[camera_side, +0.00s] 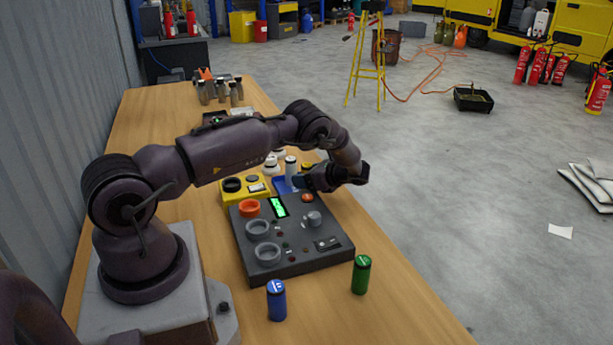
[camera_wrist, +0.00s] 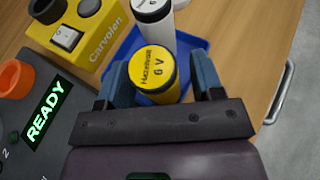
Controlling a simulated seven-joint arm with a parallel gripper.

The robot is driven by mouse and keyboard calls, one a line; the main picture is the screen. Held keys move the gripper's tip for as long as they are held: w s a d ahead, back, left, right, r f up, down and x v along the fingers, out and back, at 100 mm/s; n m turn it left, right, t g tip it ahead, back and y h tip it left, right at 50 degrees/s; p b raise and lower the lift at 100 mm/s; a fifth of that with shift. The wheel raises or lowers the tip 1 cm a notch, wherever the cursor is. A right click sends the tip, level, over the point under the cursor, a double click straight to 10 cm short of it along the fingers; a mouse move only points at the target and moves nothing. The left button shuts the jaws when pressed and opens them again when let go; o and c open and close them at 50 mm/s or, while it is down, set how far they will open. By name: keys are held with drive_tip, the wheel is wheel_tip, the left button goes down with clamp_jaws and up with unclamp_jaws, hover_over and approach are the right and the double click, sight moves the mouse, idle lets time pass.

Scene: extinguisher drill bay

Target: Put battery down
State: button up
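The yellow battery (camera_wrist: 154,72), marked 6 V, stands between my fingers in the wrist view, over or in the blue tray (camera_wrist: 192,52). My gripper (camera_wrist: 163,80) is open around it, with a narrow gap at the right finger. A white battery with a dark cap (camera_wrist: 158,35) stands beside it in the tray. In the side view my gripper (camera_side: 312,176) is at the tray (camera_side: 281,186), and my wrist hides part of it. The dark console (camera_side: 290,235) shows a green READY display (camera_wrist: 48,110). The yellow battery's base is hidden.
A blue battery (camera_side: 276,300) and a green battery (camera_side: 361,275) stand in front of the console. A yellow device (camera_wrist: 75,30) sits next to the tray. Grey bottles (camera_side: 220,92) stand farther back on the table. The table's right edge is close to the tray.

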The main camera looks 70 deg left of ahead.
drive_tip(key=shift+r, duration=0.15)
drive_tip(key=v, duration=1.1)
drive_tip(key=shift+d+r, duration=0.1)
drive_tip(key=shift+d, duration=0.1)
drive_tip(key=s+d+r+n+t+h, duration=0.3)
drive_tip(key=d+r, duration=0.3)
drive_tip(key=r, duration=0.5)
drive_tip(key=s+d+r+n+t+h, duration=0.3)
drive_tip(key=d+r, duration=0.3)
drive_tip(key=r, duration=0.6)
drive_tip(key=s+d+r+n+t+h, duration=0.2)
drive_tip(key=s+d+t, duration=0.1)
drive_tip(key=s+d, duration=0.4)
drive_tip(key=s+d+r+n+t+h, duration=0.2)
drive_tip(key=s+d, duration=0.5)
drive_tip(key=s, duration=0.4)
drive_tip(key=shift+s+r+n+t+h, duration=0.3)
drive_tip(key=shift+n+t+h, duration=0.3)
drive_tip(key=shift+t, duration=0.5)
